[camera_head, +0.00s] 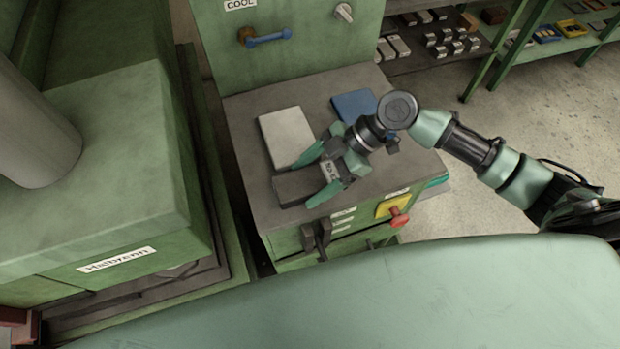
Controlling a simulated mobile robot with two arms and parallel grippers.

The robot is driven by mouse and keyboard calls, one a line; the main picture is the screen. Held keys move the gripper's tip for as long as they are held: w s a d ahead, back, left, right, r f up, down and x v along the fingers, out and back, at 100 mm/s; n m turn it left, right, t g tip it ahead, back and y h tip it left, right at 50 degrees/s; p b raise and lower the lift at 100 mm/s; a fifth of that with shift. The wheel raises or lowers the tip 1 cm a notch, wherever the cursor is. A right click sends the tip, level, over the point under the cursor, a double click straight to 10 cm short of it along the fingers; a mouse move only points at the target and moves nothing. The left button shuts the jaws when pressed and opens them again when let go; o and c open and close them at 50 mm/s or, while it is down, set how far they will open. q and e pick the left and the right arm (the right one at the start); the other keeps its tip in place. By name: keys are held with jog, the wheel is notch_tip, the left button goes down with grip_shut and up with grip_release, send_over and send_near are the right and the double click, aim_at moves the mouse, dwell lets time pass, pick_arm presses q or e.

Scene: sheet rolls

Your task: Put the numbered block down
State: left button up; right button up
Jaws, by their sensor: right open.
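A dark grey block with a small pale number label (329,169) sits between the fingers of my right gripper, over the near part of the grey bench top (245,135). The label is too small to read surely. My right gripper (313,178) is open, with one green finger on each side of the block. A dark flat piece (292,188) lies below the fingertips; I cannot tell whether it is part of the block or a separate pad. The gripper hides part of both. My left gripper is not in view.
A white flat slab (286,136) and a blue one (354,105) lie on the bench. A yellow switch box with a red knob (399,216) is on its front. A green machine (110,180) stands left. Shelves with small blocks (450,42) stand at the back right.

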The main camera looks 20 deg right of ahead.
jog(key=c, duration=1.3)
grip_shut()
jog(key=shift+r, duration=0.15)
